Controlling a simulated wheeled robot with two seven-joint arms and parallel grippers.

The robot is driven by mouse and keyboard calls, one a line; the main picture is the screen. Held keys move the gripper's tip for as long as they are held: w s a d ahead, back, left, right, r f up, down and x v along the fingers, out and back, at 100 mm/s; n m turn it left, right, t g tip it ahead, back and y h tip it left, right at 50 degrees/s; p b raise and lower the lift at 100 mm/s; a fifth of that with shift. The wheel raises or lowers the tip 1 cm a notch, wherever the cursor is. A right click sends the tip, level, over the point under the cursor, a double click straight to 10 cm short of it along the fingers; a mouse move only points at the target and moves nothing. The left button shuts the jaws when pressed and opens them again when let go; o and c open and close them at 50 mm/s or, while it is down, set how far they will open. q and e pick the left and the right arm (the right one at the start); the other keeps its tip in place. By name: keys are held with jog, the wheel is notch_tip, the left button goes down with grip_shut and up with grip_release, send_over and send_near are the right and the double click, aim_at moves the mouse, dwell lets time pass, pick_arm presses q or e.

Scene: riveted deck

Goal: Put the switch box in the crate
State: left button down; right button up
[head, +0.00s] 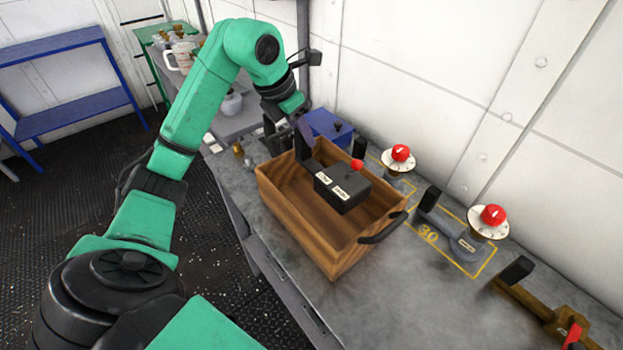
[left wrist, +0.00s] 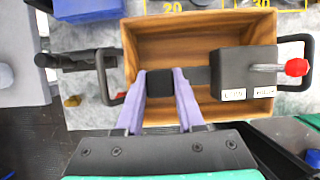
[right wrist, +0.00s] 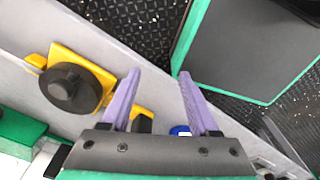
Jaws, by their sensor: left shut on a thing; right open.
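The switch box (head: 343,188) is dark grey, with a red-knobbed lever and white labels. It also shows in the left wrist view (left wrist: 230,68). The wooden crate (head: 295,231) has black handles and stands on the grey bench; it also shows in the left wrist view (left wrist: 190,24). My left gripper (left wrist: 160,84) is shut on the black grip at the end of the box's bar. The box is over the crate's opening, towards one end; I cannot tell whether it touches the floor. My right gripper (right wrist: 155,78) is open and empty, away from the crate.
Two grey units with red knobs on white dials (head: 400,154) (head: 490,217) stand behind the crate in yellow-marked areas. A blue box (head: 328,124) is beyond the crate, and a brass-coloured device (head: 547,312) is at right. Bare bench (head: 420,290) lies right of the crate.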

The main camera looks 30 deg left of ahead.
aim_at(304, 153)
pick_arm(q)
jog(key=f, duration=0.6)
jog(key=shift+w, duration=0.25)
notch_tip(304, 153, down, 6)
jog(key=shift+w+r+p, duration=0.1)
jog(key=shift+w+p, duration=0.05)
jog(key=shift+p, duration=0.45)
pick_arm(e)
jog(key=shift+w+a+r, duration=0.1)
jog(key=shift+w+r, duration=0.55)
jog(key=shift+w, duration=0.25)
pick_arm(q)
jog(key=shift+f, duration=0.3)
jog(key=c, duration=0.5)
grip_release()
jog(key=shift+f, duration=0.1)
pick_arm(e)
jog(key=shift+s+f, duration=0.15)
jog(key=shift+s, duration=0.35)
pick_arm(q)
jog(key=b+v, duration=0.2)
jog(key=v, duration=1)
jog(key=shift+w, duration=0.1)
pick_arm(e)
jog(key=shift+f, duration=0.85)
